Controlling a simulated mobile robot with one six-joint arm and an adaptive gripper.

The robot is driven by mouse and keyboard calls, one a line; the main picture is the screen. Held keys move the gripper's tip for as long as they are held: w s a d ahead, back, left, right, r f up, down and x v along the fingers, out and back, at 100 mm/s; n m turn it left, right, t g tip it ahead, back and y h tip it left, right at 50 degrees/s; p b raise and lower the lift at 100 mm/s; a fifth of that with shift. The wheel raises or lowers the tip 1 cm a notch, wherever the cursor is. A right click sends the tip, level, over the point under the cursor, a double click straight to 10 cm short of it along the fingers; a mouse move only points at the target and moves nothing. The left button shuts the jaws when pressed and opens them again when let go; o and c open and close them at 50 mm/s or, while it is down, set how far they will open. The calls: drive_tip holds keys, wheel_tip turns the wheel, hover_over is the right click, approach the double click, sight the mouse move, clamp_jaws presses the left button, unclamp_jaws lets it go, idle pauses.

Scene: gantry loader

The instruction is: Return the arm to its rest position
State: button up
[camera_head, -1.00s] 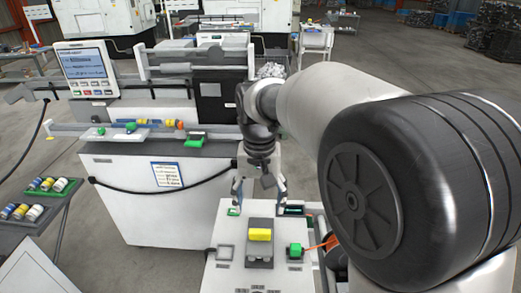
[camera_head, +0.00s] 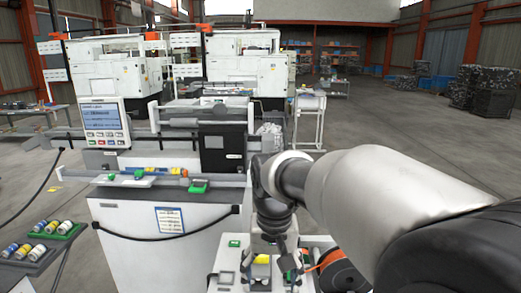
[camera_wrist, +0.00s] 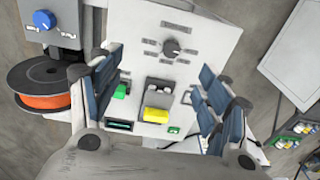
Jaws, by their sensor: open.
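My gripper (camera_wrist: 160,95) is open in the wrist view, with its blue-padded fingers spread wide and nothing between them. My arm reaches in from the right.
An orange spool (camera_wrist: 40,101) lies beside the panel. The white machine (camera_head: 165,245) with a control screen (camera_head: 99,117) stands to the left. A tray of cylinders (camera_head: 55,229) is at the far left. Open floor lies at the right back.

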drive_tip(key=s+d+f+t+b, duration=0.2)
drive_tip(key=s+d+f+b, duration=0.4)
drive_tip(key=s+f+b, duration=0.4)
drive_tip(key=s+d+f+t+b, duration=0.2)
drive_tip(key=s+d+f+b, duration=0.3)
drive_tip(key=s+f+b, duration=0.5)
drive_tip(key=shift+d+f+b, duration=0.4)
drive_tip(key=shift+f+b, duration=0.3)
drive_tip(key=shift+f, duration=0.05)
